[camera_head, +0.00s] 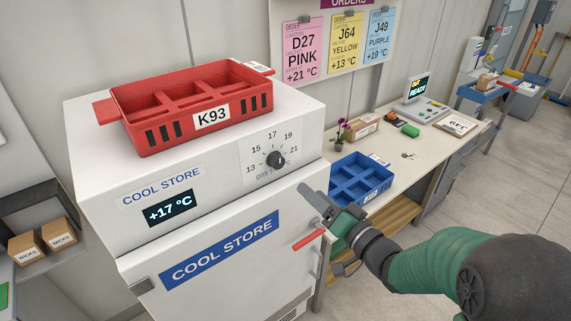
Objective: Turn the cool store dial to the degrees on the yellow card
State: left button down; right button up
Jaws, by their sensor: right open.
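The cool store dial (275,159) is a dark round knob on the white front panel, with marks 13, 15, 17, 19 and 21 around it. Its pointer is too small to read surely. The display (169,208) beside it shows +17 °C. The yellow card (346,42) on the orders board reads J64, YELLOW, +13 °C. My right gripper (313,198) is open and empty, to the lower right of the dial and apart from it, in front of the cool store's right side. My left gripper is not in view.
A red crate (154,138) labelled K93 sits on top of the cool store (95,187). A red door handle (308,240) is close to my right gripper. A blue tray (380,190) stands on the bench at right. A pink card (303,47) and a blue card (379,36) flank the yellow one.

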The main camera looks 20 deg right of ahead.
jog(key=p, duration=0.2)
send_near(280, 164)
jog(key=x, duration=0.7)
jog(key=shift+w+d+p, duration=0.2)
jog(key=shift+w+p, duration=0.1)
jog(key=shift+p, duration=0.05)
jog(key=shift+w, duration=0.45)
jog(key=shift+a, duration=0.45)
jog(key=shift+c, duration=1.7)
jog(key=shift+d, duration=0.1)
grip_shut()
